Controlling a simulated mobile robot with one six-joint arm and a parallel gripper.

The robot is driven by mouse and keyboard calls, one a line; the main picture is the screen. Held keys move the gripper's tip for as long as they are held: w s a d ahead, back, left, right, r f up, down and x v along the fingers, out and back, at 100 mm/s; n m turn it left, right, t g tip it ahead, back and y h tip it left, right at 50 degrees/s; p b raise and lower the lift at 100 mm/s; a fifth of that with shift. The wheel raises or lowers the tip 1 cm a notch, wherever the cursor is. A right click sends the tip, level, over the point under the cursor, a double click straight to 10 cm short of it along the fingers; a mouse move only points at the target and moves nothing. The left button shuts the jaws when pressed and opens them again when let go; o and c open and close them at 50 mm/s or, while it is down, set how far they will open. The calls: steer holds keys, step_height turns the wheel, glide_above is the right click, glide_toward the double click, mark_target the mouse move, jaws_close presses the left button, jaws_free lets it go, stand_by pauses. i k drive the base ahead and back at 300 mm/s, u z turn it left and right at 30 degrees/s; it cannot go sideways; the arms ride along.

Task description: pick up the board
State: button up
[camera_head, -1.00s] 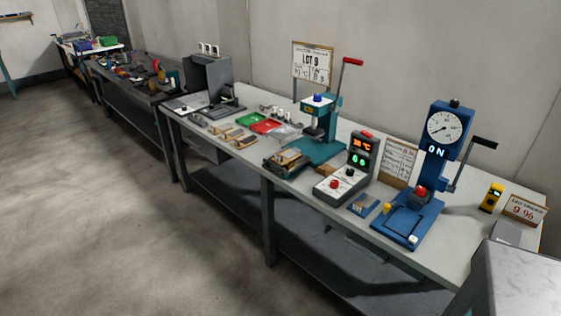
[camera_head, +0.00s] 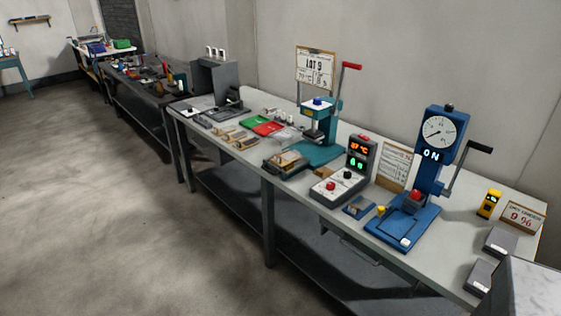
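Several board-like things stand on the long grey workbench (camera_head: 353,222), and I cannot tell which one is the board. A framed white board marked "LOT 9" (camera_head: 315,70) stands upright behind the teal press (camera_head: 320,135). A brown-backed board with a printed sheet (camera_head: 394,166) leans between the control box (camera_head: 345,178) and the blue press (camera_head: 418,195). A small brown-edged board with red figures (camera_head: 523,216) stands at the right end. My gripper is not in view, so its relation to these boards does not show.
A yellow device (camera_head: 489,204) and grey boxes (camera_head: 500,242) lie at the right end. A darker bench (camera_head: 140,85) continues at far left. The floor (camera_head: 110,210) in front is clear.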

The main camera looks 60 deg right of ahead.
mark_target(280, 160)
steer(key=z, duration=0.1)
steer(key=i, duration=0.9)
steer(key=u, duration=0.05)
